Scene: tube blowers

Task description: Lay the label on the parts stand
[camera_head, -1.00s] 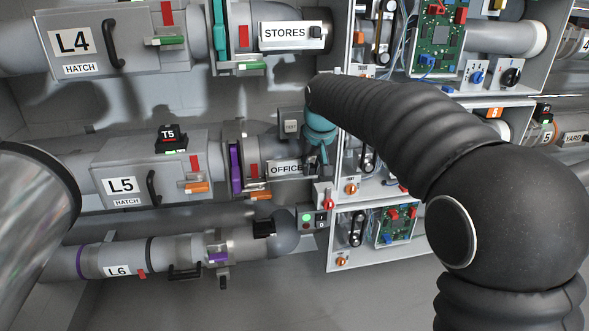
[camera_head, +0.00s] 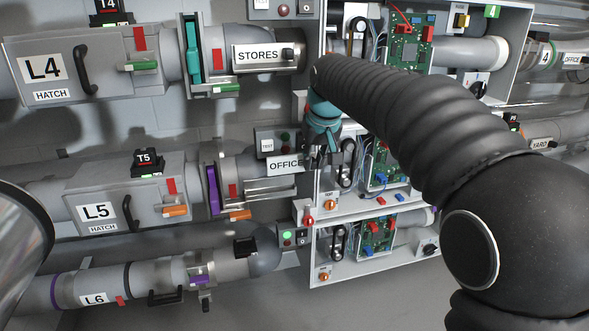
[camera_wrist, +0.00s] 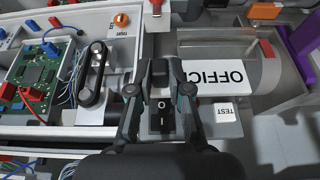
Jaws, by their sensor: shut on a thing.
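The white OFFICE label (camera_head: 285,165) is held at its right end by my gripper (camera_head: 323,152), in front of the wall equipment. In the wrist view the label (camera_wrist: 222,76) reads upside down and reaches right from between the fingers of my gripper (camera_wrist: 162,72). The fingers are closed on its dark end piece, which they partly hide. The label appears apart from the pipe behind it. I cannot make out a parts stand in either view.
The L5 pipe (camera_head: 60,180) with its purple clamp (camera_head: 213,188) lies left of the gripper. A STORES label (camera_head: 258,54) sits on the pipe above. Open cabinets with circuit boards (camera_head: 378,235) and wires stand close right. A TEST box (camera_head: 268,143) is behind the label.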

